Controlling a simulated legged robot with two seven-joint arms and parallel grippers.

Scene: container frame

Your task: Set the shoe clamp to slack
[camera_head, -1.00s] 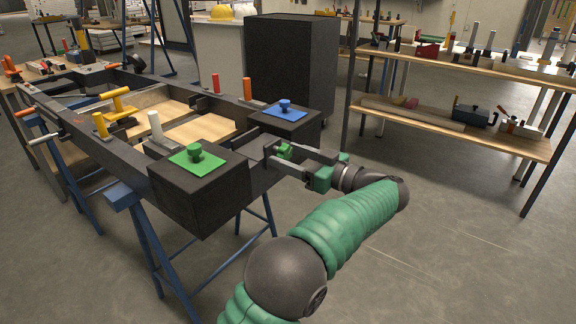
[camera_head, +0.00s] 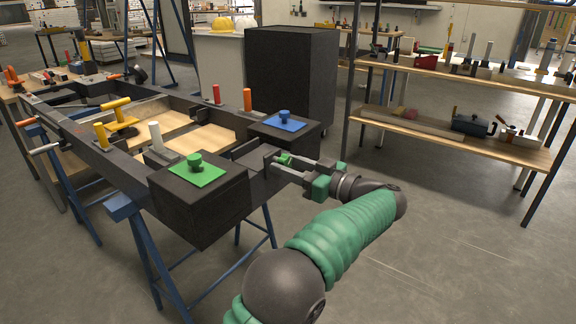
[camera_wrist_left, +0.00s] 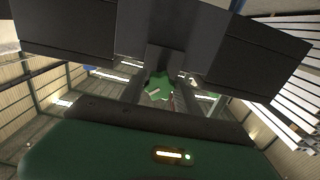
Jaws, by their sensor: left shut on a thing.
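The dark container frame (camera_head: 120,171) rests on blue trestles, with a dark block at each near corner. My left gripper (camera_head: 282,160) is at the frame's near end, between the two blocks. Its fingers are shut on a small green knob (camera_head: 287,158) on that end, which I take to be the shoe clamp's knob. The lobed green knob (camera_wrist_left: 158,86) also shows in the left wrist view, between the fingers below the dark frame. The fingers partly hide it, and its setting cannot be read. My right gripper is not in view.
A green plate with a knob (camera_head: 196,169) tops the nearer block; a blue one (camera_head: 284,121) tops the farther block. White, yellow, red and orange upright handles stand along the frame. A shelf rack (camera_head: 455,138) is at right. The floor between is clear.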

